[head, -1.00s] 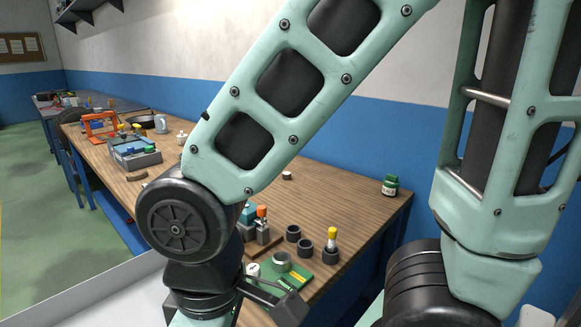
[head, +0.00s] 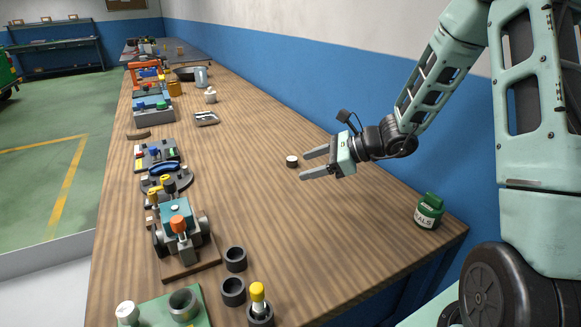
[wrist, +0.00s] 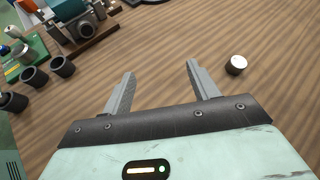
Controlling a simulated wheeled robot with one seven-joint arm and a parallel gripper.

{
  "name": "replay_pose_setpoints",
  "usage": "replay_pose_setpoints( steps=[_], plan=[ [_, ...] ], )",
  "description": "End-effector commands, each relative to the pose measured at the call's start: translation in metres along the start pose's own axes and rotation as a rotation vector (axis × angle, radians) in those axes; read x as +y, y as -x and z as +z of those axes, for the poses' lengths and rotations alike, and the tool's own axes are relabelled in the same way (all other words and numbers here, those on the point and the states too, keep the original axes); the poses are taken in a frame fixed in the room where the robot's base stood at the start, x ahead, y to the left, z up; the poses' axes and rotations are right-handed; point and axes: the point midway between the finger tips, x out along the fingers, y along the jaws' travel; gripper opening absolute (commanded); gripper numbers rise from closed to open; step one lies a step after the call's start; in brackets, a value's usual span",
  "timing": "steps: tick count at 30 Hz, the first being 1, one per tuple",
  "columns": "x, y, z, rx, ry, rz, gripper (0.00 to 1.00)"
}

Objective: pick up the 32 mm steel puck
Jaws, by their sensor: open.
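The steel puck (head: 292,161) is a small short cylinder with a bright top and darker side, standing alone on the wooden bench. It also shows in the wrist view (wrist: 236,65), to the right of the right finger and outside the jaws. My gripper (head: 304,165) is open and empty, with its two grey fingers pointing left, near the puck. In the wrist view the gap between my fingers (wrist: 160,69) has only bare wood in it. I see no contact with the puck; finger height above the bench is hard to tell.
A green jar (head: 429,211) stands near the bench's right edge. Dark rings (head: 235,259) and a vise-like fixture (head: 180,240) stand at the front left. Several fixtures line the left edge. A small grey tray (head: 206,118) lies farther back. Wood around the puck is clear.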

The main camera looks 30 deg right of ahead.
Motion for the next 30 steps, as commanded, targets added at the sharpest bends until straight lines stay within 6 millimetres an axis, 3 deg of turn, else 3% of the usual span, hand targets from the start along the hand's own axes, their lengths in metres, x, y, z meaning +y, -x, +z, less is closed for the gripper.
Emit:
replay_pose_setpoints(
  steps=[1, 3, 6, 9, 11, 24, 30],
  plan=[
    [-0.025, 0.013, -0.022, -0.014, -0.098, -0.091, 0.60],
    [-0.052, 0.029, -0.042, -0.035, -0.200, -0.195, 0.60],
    [-0.075, 0.046, -0.062, -0.054, -0.292, -0.292, 0.60],
    [-0.086, 0.050, -0.070, -0.063, -0.331, -0.332, 0.60],
    [-0.090, 0.044, -0.071, -0.065, -0.337, -0.338, 0.60],
    [-0.118, -0.039, -0.070, -0.063, -0.334, -0.335, 0.60],
    [-0.125, -0.058, -0.070, -0.063, -0.333, -0.337, 0.60]
  ],
)
